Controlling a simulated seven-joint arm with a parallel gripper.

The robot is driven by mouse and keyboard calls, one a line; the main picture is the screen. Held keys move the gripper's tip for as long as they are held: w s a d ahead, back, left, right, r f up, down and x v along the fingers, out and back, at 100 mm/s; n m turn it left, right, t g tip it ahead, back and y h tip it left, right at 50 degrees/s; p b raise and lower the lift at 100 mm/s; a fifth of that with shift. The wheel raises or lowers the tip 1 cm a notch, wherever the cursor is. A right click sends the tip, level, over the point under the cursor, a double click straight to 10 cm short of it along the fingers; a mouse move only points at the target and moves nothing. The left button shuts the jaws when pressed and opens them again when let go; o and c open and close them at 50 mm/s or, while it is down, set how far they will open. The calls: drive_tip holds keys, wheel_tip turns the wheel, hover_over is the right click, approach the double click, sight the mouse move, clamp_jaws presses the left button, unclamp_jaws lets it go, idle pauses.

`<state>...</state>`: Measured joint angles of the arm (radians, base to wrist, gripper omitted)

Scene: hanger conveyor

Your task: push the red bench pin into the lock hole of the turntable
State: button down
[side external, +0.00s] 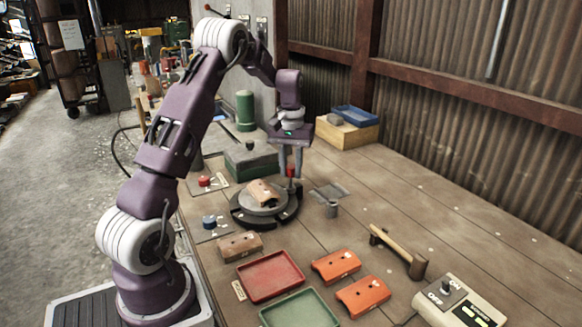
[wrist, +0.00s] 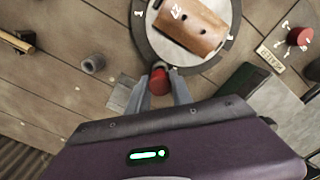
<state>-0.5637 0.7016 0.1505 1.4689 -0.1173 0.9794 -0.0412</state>
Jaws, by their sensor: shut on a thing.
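My gripper (side external: 290,174) is shut on the red bench pin (side external: 292,171), whose red head shows between the fingers. The pin's darker lower part points down, close to the turntable's dark outer ring at its back right. In the wrist view the red head (wrist: 161,82) sits between my fingertips (wrist: 160,90), right by the turntable's rim. The turntable (side external: 244,212) is a grey disc in a dark ring, carrying a brown block (side external: 262,190); its disc also shows in the wrist view (wrist: 150,35). The lock hole is hidden, and I cannot tell whether the pin tip is in it.
A grey cylinder (side external: 332,209) stands right of the turntable. A red knob (side external: 204,181) and a blue knob (side external: 209,221) are at its left, a green box (side external: 250,163) behind. Red (side external: 270,277) and green trays, orange blocks and a mallet (side external: 398,250) lie in front.

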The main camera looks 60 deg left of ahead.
sight(291, 179)
drive_tip(key=shift+f, duration=1.6)
drive_tip(key=c, duration=1.4)
unclamp_jaws()
drive_tip(key=shift+o, duration=0.2)
drive_tip(key=shift+d, duration=0.1)
drive_tip(key=o, duration=0.3)
drive_tip(key=shift+w+d, duration=0.1)
